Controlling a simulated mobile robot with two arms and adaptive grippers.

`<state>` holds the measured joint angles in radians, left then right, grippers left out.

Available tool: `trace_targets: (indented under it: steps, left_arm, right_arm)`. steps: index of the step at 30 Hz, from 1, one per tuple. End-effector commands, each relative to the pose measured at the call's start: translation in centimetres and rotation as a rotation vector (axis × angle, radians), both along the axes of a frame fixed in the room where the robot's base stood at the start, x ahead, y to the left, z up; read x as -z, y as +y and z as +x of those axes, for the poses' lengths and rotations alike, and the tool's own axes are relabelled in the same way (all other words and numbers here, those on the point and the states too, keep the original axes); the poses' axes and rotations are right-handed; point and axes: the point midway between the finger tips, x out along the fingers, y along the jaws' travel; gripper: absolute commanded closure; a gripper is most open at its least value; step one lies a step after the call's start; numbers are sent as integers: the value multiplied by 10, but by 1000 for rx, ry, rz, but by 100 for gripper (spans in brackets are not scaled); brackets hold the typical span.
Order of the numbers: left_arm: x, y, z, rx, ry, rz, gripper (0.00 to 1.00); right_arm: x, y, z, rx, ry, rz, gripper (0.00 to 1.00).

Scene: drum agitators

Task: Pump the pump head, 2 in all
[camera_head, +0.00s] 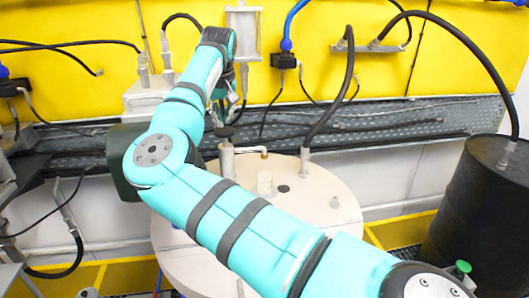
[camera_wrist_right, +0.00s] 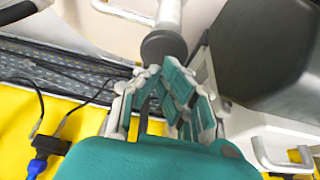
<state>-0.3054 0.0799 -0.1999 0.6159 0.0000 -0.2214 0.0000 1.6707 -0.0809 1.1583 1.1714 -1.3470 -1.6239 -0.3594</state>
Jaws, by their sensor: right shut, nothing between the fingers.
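The pump head (camera_head: 224,131) is a dark round cap on a pale upright post (camera_head: 227,160) on top of the drum (camera_head: 310,215). In the right wrist view the dark cap (camera_wrist_right: 163,46) is just beyond my fingertips, with its pale post behind it. My right gripper (camera_head: 225,112) is above the pump head in the head view, partly hidden by my arm. In the wrist view the right gripper (camera_wrist_right: 160,70) is shut and empty, its fingertips close to the cap; I cannot tell whether they touch. My left gripper is not in view.
A bent spout (camera_head: 252,149), a short pale stub (camera_head: 265,182) and a hose fitting (camera_head: 305,160) are on the drum lid. A black drum (camera_head: 485,215) stands at the right. Cables and a grey perforated tray (camera_head: 400,120) run along the yellow wall behind.

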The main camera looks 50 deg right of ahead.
Motion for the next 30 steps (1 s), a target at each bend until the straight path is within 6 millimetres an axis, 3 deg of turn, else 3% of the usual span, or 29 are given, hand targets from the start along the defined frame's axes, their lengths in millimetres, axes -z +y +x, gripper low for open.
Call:
trace_targets:
  steps: [17, 30]
  left_arm:
    - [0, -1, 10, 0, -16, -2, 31]
    - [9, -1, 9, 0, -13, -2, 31]
  right_arm:
    - [1, 0, 0, 0, 0, 0, 100]
    - [20, 0, 0, 0, 1, -1, 100]
